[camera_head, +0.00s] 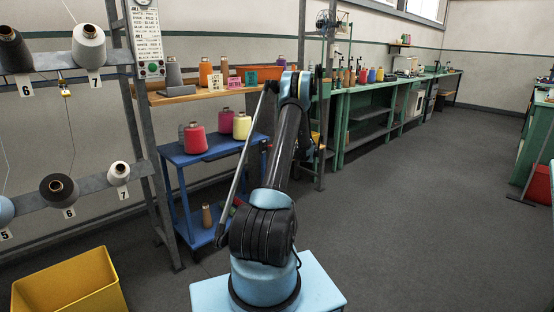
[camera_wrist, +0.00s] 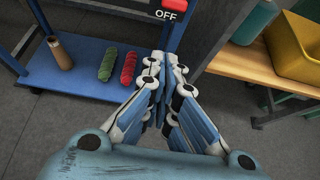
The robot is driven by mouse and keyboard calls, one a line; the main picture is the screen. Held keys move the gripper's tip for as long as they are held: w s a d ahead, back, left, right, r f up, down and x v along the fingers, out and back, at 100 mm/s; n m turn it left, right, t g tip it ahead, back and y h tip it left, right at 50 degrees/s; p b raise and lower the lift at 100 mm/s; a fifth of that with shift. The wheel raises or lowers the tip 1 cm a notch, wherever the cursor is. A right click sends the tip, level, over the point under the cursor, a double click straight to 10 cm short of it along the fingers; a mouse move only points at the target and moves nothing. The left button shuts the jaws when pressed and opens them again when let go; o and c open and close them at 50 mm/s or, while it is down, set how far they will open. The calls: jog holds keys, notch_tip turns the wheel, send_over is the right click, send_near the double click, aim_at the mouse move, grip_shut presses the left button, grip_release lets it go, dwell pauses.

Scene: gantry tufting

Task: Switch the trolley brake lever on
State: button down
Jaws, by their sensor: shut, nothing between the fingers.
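The trolley is a blue two-shelf cart (camera_head: 209,149) in the head view, left of my arm, with yarn cones on it. Its blue lower shelf (camera_wrist: 85,88) shows at the left of the wrist view. A red part (camera_wrist: 174,3) sits at the top edge of the wrist view, above a dark plate marked OFF (camera_wrist: 165,15). It looks like part of the brake lever, but most of it is cut off. My gripper (camera_wrist: 170,58) is shut and empty, its fingertips below the OFF plate in the picture. In the head view my arm hides the gripper and the lever.
The lower shelf carries a brown cone (camera_wrist: 60,53), a green skein (camera_wrist: 107,64) and a red skein (camera_wrist: 129,68). A grey metal post stands right of the gripper, beside a wooden shelf (camera_wrist: 238,64) with a yellow bin (camera_wrist: 300,45). Open floor (camera_head: 400,220) lies right of my arm.

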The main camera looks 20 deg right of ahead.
jog(key=r+v, duration=0.1)
jog(key=v, duration=0.5)
jog(key=shift+w+r, duration=0.2)
jog(key=shift+w, duration=0.05)
jog(key=shift+a, duration=0.15)
